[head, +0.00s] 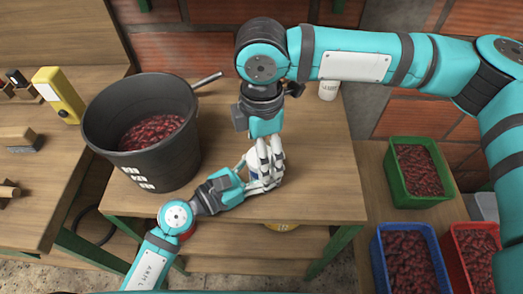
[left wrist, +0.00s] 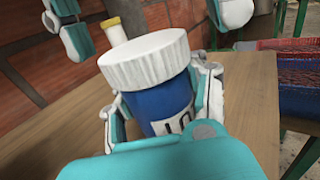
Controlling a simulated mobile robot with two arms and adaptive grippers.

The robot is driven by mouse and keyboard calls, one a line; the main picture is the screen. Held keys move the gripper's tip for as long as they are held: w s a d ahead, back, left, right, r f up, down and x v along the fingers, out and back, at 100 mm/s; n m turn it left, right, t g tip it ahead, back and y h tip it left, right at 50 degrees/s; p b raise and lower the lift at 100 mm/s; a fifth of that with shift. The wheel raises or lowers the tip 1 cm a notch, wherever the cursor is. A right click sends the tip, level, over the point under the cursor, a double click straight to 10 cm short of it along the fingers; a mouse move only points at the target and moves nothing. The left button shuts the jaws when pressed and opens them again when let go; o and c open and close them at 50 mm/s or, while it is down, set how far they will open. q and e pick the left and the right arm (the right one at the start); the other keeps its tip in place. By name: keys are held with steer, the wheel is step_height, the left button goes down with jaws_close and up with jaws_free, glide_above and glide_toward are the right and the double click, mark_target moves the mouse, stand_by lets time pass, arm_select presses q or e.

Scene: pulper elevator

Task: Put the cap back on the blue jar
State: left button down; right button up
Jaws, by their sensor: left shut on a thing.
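My right gripper (head: 265,163) points down over the jar. In the left wrist view its fingers (left wrist: 155,24) are spread apart, clear of the cap. In the head view the fingers largely hide the jar and cap.
A black bucket (head: 101,116) of red beans stands on the wooden table (head: 315,160), left of the grippers. A small white container (head: 328,90) stands at the back. Green (head: 391,178), blue (head: 378,262) and red (head: 456,262) crates of beans stand at right. The table's right part is clear.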

step_height(320, 180, up, 11)
steer(key=shift+f, duration=0.15)
arm_select(q)
steer(key=c, duration=0.6)
jaws_free()
steer(key=v, duration=1.2)
